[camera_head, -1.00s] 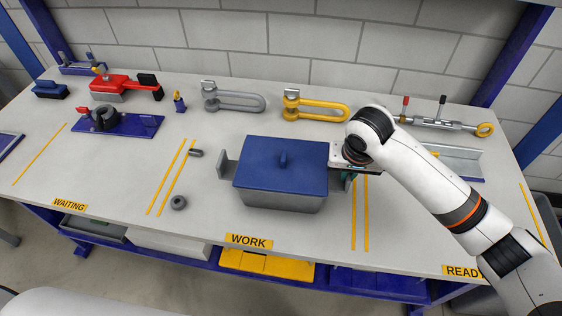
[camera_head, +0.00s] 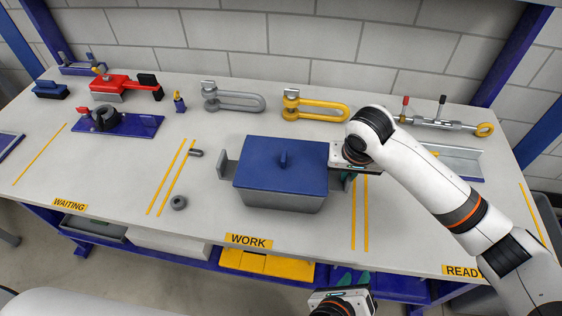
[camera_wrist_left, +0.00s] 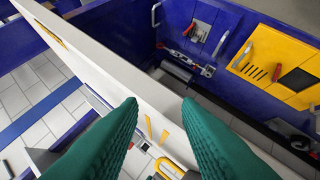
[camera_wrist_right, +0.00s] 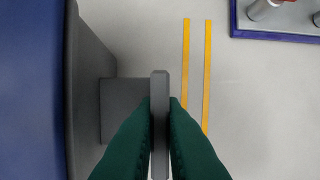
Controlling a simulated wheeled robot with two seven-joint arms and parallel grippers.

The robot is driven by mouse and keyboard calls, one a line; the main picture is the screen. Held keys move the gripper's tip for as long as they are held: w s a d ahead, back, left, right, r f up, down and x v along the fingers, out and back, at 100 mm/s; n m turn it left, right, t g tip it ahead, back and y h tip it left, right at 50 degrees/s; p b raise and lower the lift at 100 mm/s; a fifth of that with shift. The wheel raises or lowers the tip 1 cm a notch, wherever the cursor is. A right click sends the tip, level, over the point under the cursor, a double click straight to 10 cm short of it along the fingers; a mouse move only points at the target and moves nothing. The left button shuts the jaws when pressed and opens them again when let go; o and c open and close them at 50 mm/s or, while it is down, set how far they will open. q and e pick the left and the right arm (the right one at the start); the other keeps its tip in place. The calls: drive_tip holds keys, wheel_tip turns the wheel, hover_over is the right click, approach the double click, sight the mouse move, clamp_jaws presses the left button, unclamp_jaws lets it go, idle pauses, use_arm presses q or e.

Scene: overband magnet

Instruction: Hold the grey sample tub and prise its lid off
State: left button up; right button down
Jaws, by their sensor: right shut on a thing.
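The grey sample tub (camera_head: 278,200) stands upright in the WORK area, with its blue lid (camera_head: 258,176) seated on top. A grey handle (camera_head: 225,168) sticks out at the tub's left side. My right gripper (camera_head: 347,180) is at the tub's right side. In the right wrist view its green fingers are shut on the tub's upright grey handle (camera_wrist_right: 160,95). My left gripper (camera_head: 352,277) is low in front of the table's front edge, clear of the tub. In the left wrist view its fingers (camera_wrist_left: 160,110) are wide apart and empty.
A grey shackle (camera_head: 235,102) and a yellow shackle (camera_head: 315,109) lie behind the tub. A small grey ring (camera_head: 179,203) and a short grey piece (camera_head: 196,153) lie left of it. A turnbuckle (camera_head: 440,123) lies at the back right. The table front is clear.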

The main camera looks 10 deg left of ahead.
use_arm(q)
drive_tip(key=w+a+r+t+y, duration=0.1)
drive_tip(key=w+a+r, duration=0.2)
drive_tip(key=w+a+r+t, duration=0.2)
drive_tip(key=w+a+r, duration=0.1)
drive_tip(key=a, duration=0.1)
drive_tip(key=w+a+r+t+y, duration=0.1)
drive_tip(key=w+a+r, duration=0.2)
drive_tip(key=a, duration=0.1)
drive_tip(key=shift+r+n+t+y, duration=0.3)
drive_tip(key=w+a+r+n+t+y, duration=0.2)
drive_tip(key=w+a+r+t+y, duration=0.2)
drive_tip(key=a+r, duration=0.85)
drive_tip(key=m+g, duration=0.5)
drive_tip(key=m, duration=0.1)
approach(283, 159)
drive_tip(key=w, duration=0.1)
drive_tip(key=shift+h, duration=0.4)
drive_tip(key=shift+a+x, duration=0.15)
drive_tip(key=shift+x, duration=2.15)
drive_tip(key=shift+a+x, duration=0.15)
drive_tip(key=shift+x, duration=2.2)
drive_tip(key=shift+s+f, duration=0.1)
drive_tip(key=shift+f, duration=0.05)
clamp_jaws()
